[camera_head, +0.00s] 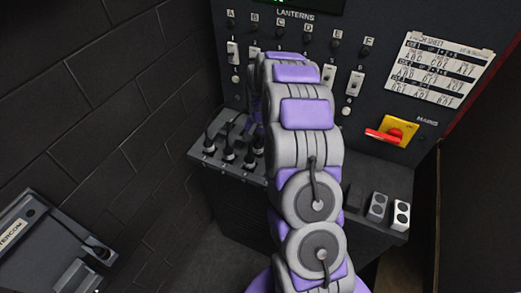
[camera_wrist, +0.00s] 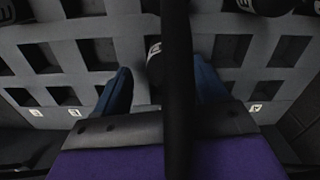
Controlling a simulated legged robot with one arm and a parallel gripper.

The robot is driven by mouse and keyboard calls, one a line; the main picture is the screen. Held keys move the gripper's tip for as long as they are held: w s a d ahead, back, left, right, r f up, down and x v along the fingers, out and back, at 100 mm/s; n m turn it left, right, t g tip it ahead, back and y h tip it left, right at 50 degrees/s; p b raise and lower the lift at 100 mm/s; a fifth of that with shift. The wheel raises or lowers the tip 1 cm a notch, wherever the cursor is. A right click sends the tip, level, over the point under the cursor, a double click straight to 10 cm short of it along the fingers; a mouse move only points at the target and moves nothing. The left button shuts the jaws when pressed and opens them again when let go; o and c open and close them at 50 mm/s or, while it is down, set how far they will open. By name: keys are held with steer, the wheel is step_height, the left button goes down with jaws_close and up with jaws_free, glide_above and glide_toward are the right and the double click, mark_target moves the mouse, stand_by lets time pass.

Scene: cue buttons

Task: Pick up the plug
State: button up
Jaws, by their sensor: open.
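In the wrist view my gripper (camera_wrist: 161,68) is open over a grey socket panel (camera_wrist: 225,48), with its two blue fingers apart. A dark plug with a white letter label (camera_wrist: 154,62) shows between the fingers, partly covered by a black cable (camera_wrist: 178,95) that runs down the middle. I cannot tell whether the fingers touch it. In the head view several black plugs (camera_head: 228,153) with cables stand on the left part of the ledge. My arm hides the gripper and the ledge's middle there.
Other dark plugs (camera_wrist: 268,6) show along the panel's top edge in the wrist view. In the head view, a LANTERNS panel with switches (camera_head: 232,50) rises behind the ledge. A red mains handle on a yellow plate (camera_head: 412,128) and grey rocker blocks (camera_head: 377,207) are at right.

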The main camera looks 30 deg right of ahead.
steer(key=shift+a+f, duration=0.2)
steer(key=shift+f, duration=0.6)
steer(key=shift+a+f, duration=0.2)
steer(key=shift+a, duration=0.05)
steer(key=shift+a+r, duration=0.15)
steer(key=shift+a, duration=0.35)
steer(key=shift+c, duration=1.3)
steer(key=shift+d, duration=0.55)
steer(key=c, duration=0.3)
steer(key=shift+d, duration=0.15)
steer(key=c, duration=0.3)
steer(key=shift+a, duration=0.35)
steer(key=c, duration=0.3)
